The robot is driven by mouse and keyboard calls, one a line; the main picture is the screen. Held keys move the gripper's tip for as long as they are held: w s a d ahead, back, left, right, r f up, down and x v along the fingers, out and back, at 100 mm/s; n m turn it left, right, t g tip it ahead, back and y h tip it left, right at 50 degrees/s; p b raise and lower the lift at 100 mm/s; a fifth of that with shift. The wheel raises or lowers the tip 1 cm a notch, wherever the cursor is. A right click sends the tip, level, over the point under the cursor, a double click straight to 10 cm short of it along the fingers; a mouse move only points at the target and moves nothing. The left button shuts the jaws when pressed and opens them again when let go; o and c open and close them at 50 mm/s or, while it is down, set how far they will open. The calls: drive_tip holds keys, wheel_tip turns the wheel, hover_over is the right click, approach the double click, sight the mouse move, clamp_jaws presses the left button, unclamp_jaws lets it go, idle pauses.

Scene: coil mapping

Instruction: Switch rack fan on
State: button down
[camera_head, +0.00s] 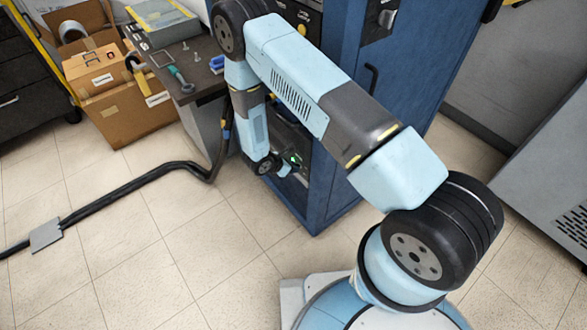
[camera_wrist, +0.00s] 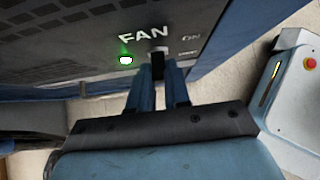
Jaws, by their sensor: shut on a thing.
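The rack (camera_head: 327,192) is a blue cabinet, with my arm reaching across its front. In the wrist view, its dark fan panel (camera_wrist: 80,60) carries the white word FAN and the word ON to the right. A small indicator light (camera_wrist: 125,60) glows green and white at the left of the switch. The black fan switch (camera_wrist: 158,50) sits below the lettering, its lower part hidden by my fingers. My gripper (camera_wrist: 160,70) is shut on the switch with its two blue fingers. In the head view, my gripper (camera_head: 288,168) is small and low at the rack front.
A dark bench (camera_head: 190,90) with tools stands left of the rack, with cardboard boxes (camera_head: 115,85) beside it. A black cable (camera_head: 130,187) runs along the tiled floor. A grey cabinet (camera_head: 545,170) stands at the right. The floor at the lower left is mostly clear.

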drive_tip(key=shift+w+a+r+y, duration=0.2)
drive_tip(key=shift+w+r+y, duration=0.1)
drive_tip(key=shift+w+y, duration=0.1)
drive_tip(key=c, duration=1.1)
unclamp_jaws()
drive_tip(key=shift+s+d, duration=0.1)
drive_tip(key=shift+s, duration=0.05)
drive_tip(key=shift+c, duration=0.2)
drive_tip(key=shift+o, duration=0.3)
drive_tip(key=shift+f, duration=0.1)
drive_tip(key=shift+s, duration=0.1)
drive_tip(key=v, duration=1.3)
drive_tip(key=shift+a+r, duration=0.2)
drive_tip(key=shift+r, duration=0.1)
